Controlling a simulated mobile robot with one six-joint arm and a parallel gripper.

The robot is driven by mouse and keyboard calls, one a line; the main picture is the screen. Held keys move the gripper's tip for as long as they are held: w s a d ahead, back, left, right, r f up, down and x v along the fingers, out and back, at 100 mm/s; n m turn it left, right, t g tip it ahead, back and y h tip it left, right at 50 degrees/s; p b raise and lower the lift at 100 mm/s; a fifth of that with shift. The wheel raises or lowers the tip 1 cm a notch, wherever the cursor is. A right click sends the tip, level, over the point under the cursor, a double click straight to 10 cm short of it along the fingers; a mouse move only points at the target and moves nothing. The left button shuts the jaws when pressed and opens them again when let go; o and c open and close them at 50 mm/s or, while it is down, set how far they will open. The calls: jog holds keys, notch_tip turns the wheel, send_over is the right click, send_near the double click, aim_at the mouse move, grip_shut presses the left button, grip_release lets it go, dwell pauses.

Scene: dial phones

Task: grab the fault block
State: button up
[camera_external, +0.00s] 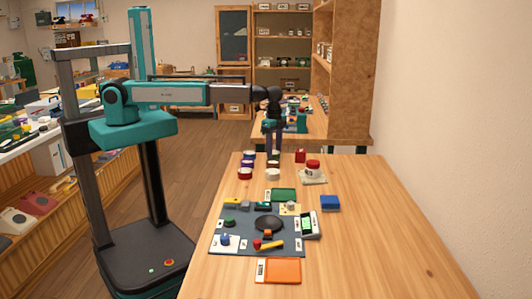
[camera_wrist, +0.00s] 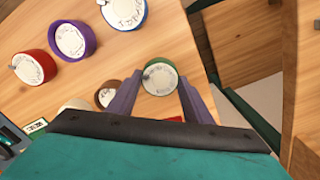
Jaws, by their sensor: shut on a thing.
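My gripper (camera_external: 273,150) reaches down at the far end of the long wooden table. In the wrist view its two fingers (camera_wrist: 159,88) are closed against the sides of a round green-rimmed piece (camera_wrist: 160,78). That piece has a white top with handwriting too small to read. In the outside view it is mostly hidden by the fingers. No piece can be read as the fault block. A small red block (camera_external: 300,156) stands to the right of the gripper.
Round pieces with white written tops stand close by: red (camera_wrist: 35,66), purple (camera_wrist: 73,40), blue (camera_wrist: 125,12) and brown (camera_wrist: 107,93). A red-topped item (camera_external: 313,167) on a pale base is at the right. A dark tray (camera_external: 285,243) with phone parts lies nearer.

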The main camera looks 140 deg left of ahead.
aim_at(275, 153)
jog(key=shift+f, duration=0.25)
jog(key=o, duration=1.1)
jog(key=shift+w+r+b, duration=0.15)
jog(key=shift+r+b, duration=0.55)
jog(key=shift+r, duration=0.65)
jog(key=shift+w+r+b, duration=0.1)
jog(key=shift+r+b, duration=0.55)
jog(key=shift+r, duration=0.7)
jog(key=shift+r+b, duration=0.6)
jog(key=shift+r, duration=3.7)
jog(key=shift+o, duration=0.6)
